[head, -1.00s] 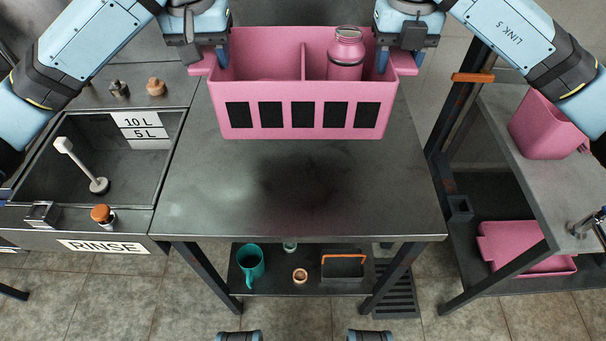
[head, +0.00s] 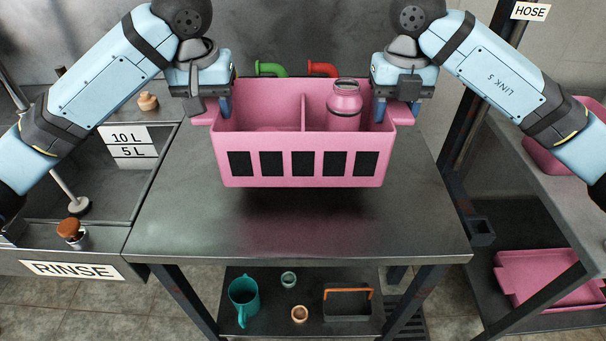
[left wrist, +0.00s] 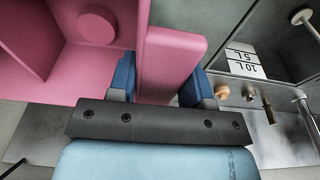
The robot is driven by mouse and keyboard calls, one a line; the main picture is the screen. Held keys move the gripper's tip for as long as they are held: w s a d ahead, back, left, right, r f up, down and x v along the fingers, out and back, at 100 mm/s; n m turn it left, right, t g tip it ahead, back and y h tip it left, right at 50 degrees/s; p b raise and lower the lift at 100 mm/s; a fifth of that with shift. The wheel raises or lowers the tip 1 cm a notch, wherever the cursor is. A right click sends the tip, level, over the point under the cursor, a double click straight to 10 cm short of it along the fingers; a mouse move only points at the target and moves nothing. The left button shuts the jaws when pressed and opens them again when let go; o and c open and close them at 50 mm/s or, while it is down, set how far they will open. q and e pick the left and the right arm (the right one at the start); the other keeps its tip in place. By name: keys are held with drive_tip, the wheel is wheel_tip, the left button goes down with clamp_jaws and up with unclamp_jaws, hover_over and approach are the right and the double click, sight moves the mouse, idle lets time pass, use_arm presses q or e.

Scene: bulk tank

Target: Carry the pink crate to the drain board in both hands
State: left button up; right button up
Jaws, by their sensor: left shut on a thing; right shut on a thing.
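The pink crate (head: 300,176) is level, above the middle steel table, with a dark shadow under it. It has a divider and several dark slots in its front wall. A pink bottle (head: 344,104) stands in its right compartment; a low round pink thing (left wrist: 97,25) is in the left one. My left gripper (head: 222,106) is shut on the crate's left handle, which shows between the blue fingers in the left wrist view (left wrist: 160,75). My right gripper (head: 382,108) is shut on the right handle. I cannot tell which surface is the drain board.
The steel table top (head: 300,235) is bare in front of the crate. Green (head: 271,69) and red (head: 322,68) pipe handles are behind it. The RINSE sink (head: 72,270) is at left.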

drive_tip(key=shift+f, duration=0.1)
